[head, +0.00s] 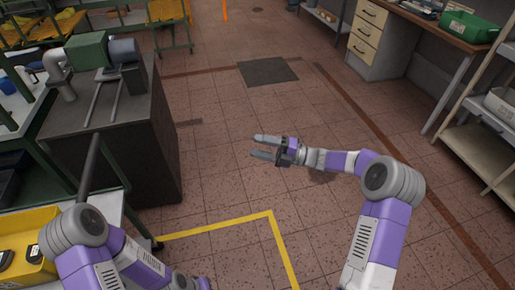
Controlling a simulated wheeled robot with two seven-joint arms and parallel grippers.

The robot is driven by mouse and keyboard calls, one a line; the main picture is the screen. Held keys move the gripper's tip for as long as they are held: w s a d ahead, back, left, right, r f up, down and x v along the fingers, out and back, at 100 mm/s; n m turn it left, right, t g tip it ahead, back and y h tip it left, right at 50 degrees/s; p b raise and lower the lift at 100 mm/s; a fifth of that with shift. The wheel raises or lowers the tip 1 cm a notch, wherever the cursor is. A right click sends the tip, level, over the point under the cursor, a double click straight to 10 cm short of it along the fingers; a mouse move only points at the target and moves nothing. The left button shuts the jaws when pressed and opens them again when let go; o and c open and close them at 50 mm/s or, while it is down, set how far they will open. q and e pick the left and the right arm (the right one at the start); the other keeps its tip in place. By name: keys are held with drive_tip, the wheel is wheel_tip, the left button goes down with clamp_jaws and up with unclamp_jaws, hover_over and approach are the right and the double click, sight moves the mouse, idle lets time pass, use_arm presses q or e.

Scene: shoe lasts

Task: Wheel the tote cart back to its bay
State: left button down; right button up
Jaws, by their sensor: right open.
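What looks like the tote cart is at the lower left, partly cut off by the frame and covered by my left arm. A yellow tote (31,222) with dark items inside stands there, beside a dark bar (90,167) that may be its handle. Yellow floor tape (222,224) makes a corner in front of me; I cannot tell whether it marks the bay. My right gripper (257,147) is open and empty above the bare floor, apart from the cart. My left arm reaches down past the bottom edge, and its gripper is not seen.
A dark machine cabinet (120,150) with a green machine (87,50) on top stands at the left. A desk with drawers (366,32) and a shelf rack (478,150) line the right. A dark floor mat (267,71) lies ahead. The middle floor is clear.

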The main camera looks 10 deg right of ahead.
drive_tip(key=shift+w+a+r, duration=0.1)
drive_tip(key=shift+w+a, duration=0.05)
drive_tip(key=shift+a, duration=0.3)
drive_tip(key=shift+c, duration=0.5)
clamp_jaws()
drive_tip(key=c, duration=0.9)
unclamp_jaws()
drive_tip(key=o, duration=1)
drive_tip(key=shift+d, duration=0.15)
